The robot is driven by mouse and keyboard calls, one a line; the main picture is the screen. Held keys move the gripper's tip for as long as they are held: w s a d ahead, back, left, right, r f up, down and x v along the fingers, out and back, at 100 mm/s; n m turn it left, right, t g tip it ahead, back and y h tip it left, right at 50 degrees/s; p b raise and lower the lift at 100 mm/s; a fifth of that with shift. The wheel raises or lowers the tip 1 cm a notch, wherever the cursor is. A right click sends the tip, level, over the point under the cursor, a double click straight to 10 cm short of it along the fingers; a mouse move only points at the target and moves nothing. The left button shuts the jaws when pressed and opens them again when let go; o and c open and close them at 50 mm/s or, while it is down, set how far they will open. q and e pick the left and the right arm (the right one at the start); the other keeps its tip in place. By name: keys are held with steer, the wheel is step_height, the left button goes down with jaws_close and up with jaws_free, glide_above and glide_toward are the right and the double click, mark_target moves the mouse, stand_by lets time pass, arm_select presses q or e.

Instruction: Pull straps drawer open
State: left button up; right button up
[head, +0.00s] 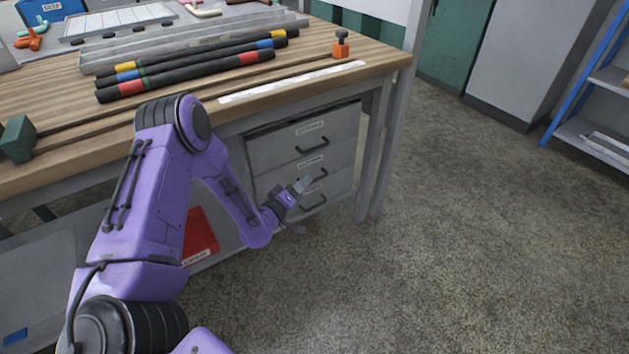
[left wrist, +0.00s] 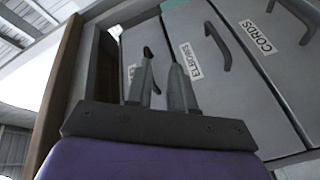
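A grey drawer unit (head: 285,150) hangs under the workbench, with three shut drawers, each with a dark bar handle. In the left wrist view the picture is turned sideways. One drawer reads ELBOWS (left wrist: 191,60) and one reads CORDS (left wrist: 258,37); the third label (left wrist: 131,72) is mostly hidden behind a finger, so I cannot read straps. My left gripper (head: 303,187) is in front of the lower drawers. In the left wrist view its two fingers (left wrist: 162,75) are apart and empty, with a dark handle (left wrist: 149,53) beyond the left fingertip. My right gripper is not in view.
A bench leg (head: 370,150) stands right of the drawers. A red bin (head: 200,232) sits on the lower shelf. The floor (head: 460,230) to the right is clear.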

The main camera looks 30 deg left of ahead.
mark_target(314, 148)
arm_select(q)
steer(key=w+a+r+t+b, duration=0.1)
steer(key=w, duration=0.2)
steer(key=w+a+r+t+b, duration=0.1)
steer(key=w+b, duration=0.1)
steer(key=w, duration=0.2)
steer(key=w+a+r+h+b, duration=0.1)
steer(key=w+a, duration=0.1)
steer(key=w, duration=0.2)
steer(key=shift+r+t, duration=0.1)
steer(key=shift+t, duration=0.3)
steer(key=shift+w+r, duration=0.15)
steer(key=shift+w, duration=0.35)
steer(key=shift+d, duration=0.15)
jaws_close()
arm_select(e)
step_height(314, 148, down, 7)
